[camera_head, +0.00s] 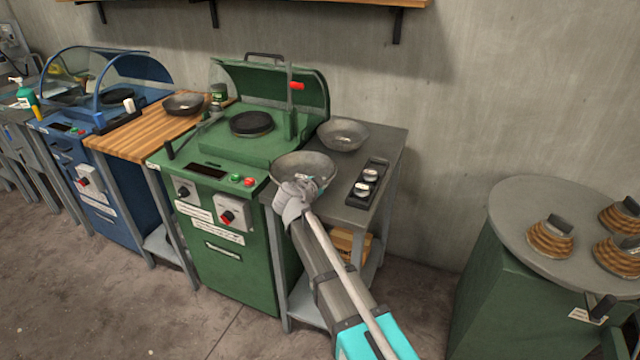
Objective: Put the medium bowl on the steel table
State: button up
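The steel table (388,146) is the grey-topped stand right of the green machine. A grey metal bowl (303,164) is at its front left, by the green machine's edge. My gripper (302,189) is at this bowl's near rim and overlaps it in the picture. Its fingers are small and partly hidden, so I cannot tell whether they are closed on the rim or whether the bowl rests on the table. A second grey bowl (343,132) sits at the back of the steel table. A darker bowl (183,103) sits on the wooden-topped table. I cannot tell which bowl is the medium one.
A dark tray (377,166) with small metal pieces lies on the steel table's right side. The green machine (222,160) adjoins it on the left, its hood raised. A round grey table (510,205) with several ringed wooden pieces stands at right. Open floor lies in front.

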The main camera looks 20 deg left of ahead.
jog(key=o, duration=0.5)
jog(key=p+v, duration=0.4)
jog(key=v, duration=0.8)
dwell(0.9)
